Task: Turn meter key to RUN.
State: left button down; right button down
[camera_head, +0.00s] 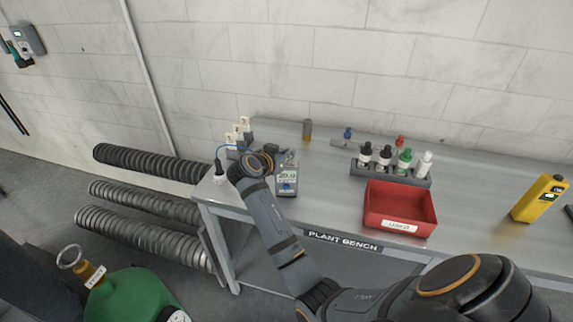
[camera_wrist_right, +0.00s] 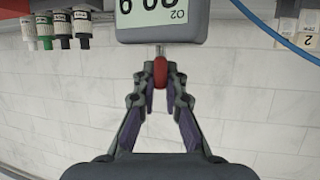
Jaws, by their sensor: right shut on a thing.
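The grey meter (camera_head: 287,188) stands near the left end of the bench, its screen facing the head camera. In the right wrist view the meter (camera_wrist_right: 162,37) appears upside down at the top, its large digits cut off by the frame edge. A small red key (camera_wrist_right: 160,72) on a thin shaft sticks out from the meter's edge. My right gripper (camera_wrist_right: 160,76) is shut on the red key, one fingertip on each side. In the head view my right gripper (camera_head: 284,158) is just behind the meter's top, and the key is too small to make out. No RUN mark is legible. My left gripper is not in view.
The bench (camera_head: 335,205) holds a red tray (camera_head: 400,222), a rack of several bottles (camera_head: 388,173) and a yellow handheld device (camera_head: 539,198). White numbered blocks (camera_head: 238,132) and a blue cable (camera_wrist_right: 275,35) are close to the meter.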

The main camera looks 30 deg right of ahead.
jog(key=shift+f+m+g+h+b, duration=0.1)
jog(key=shift+m+g+h+b, duration=0.4)
jog(key=shift+m+g+b, duration=0.95)
jog(key=shift+g, duration=0.25)
jog(key=c, duration=1.4)
grip_release()
notch_tip(320, 180, up, 10)
jog(key=shift+r, duration=0.1)
